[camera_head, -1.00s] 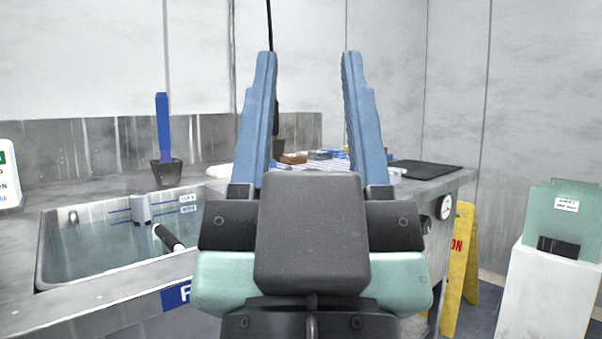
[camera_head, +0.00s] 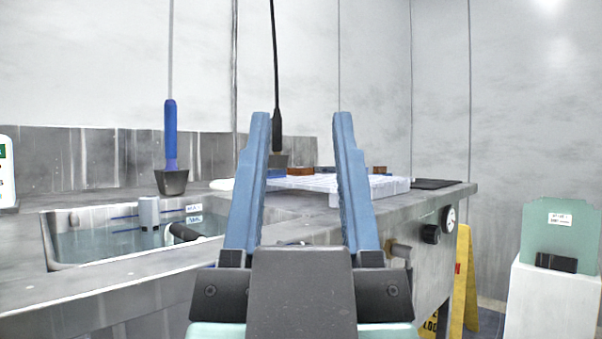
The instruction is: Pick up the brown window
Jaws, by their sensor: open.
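A small brown block (camera_head: 300,170), perhaps the brown window, stands at the back of the counter, behind or on a white ribbed tray (camera_head: 312,184). It shows in the gap between my fingers, well beyond them. Another small brown piece (camera_head: 379,170) shows just right of my right finger; I cannot tell which of the two is the window. My gripper (camera_head: 301,116) is open and empty, with its blue fingers pointing away. The fingers hide parts of the tray.
A water-filled sink (camera_head: 110,240) lies at the left, with a blue-handled tool in a dark cup (camera_head: 172,182) behind it. A dark mat (camera_head: 436,184) lies right of the tray. A yellow sign (camera_head: 464,285) and a white pedestal (camera_head: 548,305) stand at the right.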

